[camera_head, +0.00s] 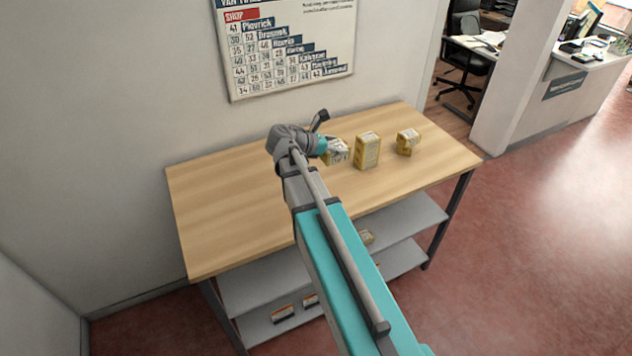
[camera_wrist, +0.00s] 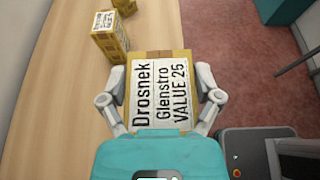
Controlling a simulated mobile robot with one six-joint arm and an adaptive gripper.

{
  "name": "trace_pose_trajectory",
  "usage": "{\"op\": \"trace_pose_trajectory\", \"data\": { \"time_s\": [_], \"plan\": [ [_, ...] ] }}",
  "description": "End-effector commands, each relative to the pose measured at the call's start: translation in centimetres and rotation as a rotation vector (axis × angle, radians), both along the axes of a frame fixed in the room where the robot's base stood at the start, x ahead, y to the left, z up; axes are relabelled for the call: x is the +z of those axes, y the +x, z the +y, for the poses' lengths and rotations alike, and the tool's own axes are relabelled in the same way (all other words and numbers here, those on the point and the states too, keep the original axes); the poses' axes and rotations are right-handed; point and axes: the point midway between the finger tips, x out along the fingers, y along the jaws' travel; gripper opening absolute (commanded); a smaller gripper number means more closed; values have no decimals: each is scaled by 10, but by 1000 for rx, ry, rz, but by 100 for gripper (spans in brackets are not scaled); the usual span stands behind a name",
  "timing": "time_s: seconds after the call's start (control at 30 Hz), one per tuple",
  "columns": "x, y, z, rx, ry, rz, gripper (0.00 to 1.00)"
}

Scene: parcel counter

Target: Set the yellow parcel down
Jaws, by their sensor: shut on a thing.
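My gripper (camera_head: 326,149) is over the wooden table, shut on a yellow parcel (camera_head: 339,153). In the wrist view, the held yellow parcel (camera_wrist: 160,55) sits between the two fingers of my gripper (camera_wrist: 160,98). Its large white label reads "Drosnek Glenstro VALUE 25". Its lower part is hidden, and I cannot tell whether it touches the table top. A second yellow parcel (camera_head: 368,151) stands upright just to its right in the head view. A third yellow parcel (camera_head: 407,143) stands farther right. Both also show in the wrist view, the nearer one (camera_wrist: 108,46) and the farther one (camera_wrist: 124,6).
The table (camera_head: 220,215) has wide free room on its left and front. Grey shelves (camera_head: 400,222) below hold a few small boxes (camera_head: 283,313). A wall board (camera_head: 290,50) with printed names and numbers hangs behind. Red floor (camera_head: 540,240) lies open to the right.

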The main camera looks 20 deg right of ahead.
Motion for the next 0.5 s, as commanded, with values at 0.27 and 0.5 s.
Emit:
{"op": "trace_pose_trajectory", "data": {
  "time_s": [0.27,0.5],
  "plan": [
    [-8,1,-1,4,-1,0,27],
    [-36,2,-14,4,-1,0,27]
  ]
}}
